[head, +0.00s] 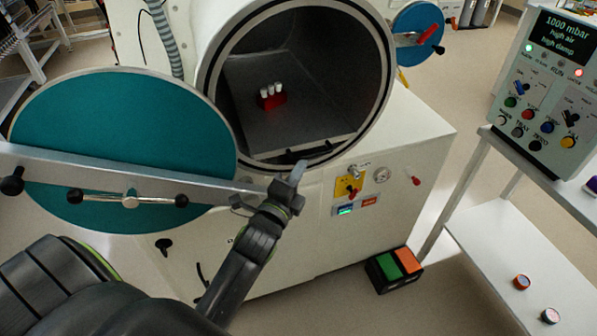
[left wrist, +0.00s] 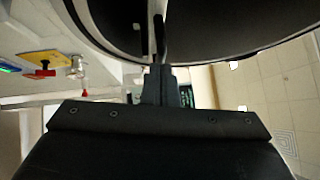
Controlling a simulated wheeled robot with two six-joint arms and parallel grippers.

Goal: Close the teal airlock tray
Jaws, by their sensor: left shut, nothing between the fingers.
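The round teal airlock door (head: 130,110) stands open at the left, with a metal bar and a black-ended handle across it. The airlock's round mouth (head: 381,95) is open. Inside it lies a grey tray (head: 310,115) carrying a red rack (head: 271,97) with white-capped vials. A short dark bar (head: 312,152) shows at the tray's front, near the lower rim. My left gripper (head: 298,172) is shut and empty, just below and in front of that rim. In the left wrist view its fingertips (left wrist: 158,72) point at the dark rim; contact cannot be told. My right gripper is out of view.
A foot pedal (head: 395,268) sits on the floor. A control panel (head: 548,95) and white cart (head: 530,260) stand at the right.

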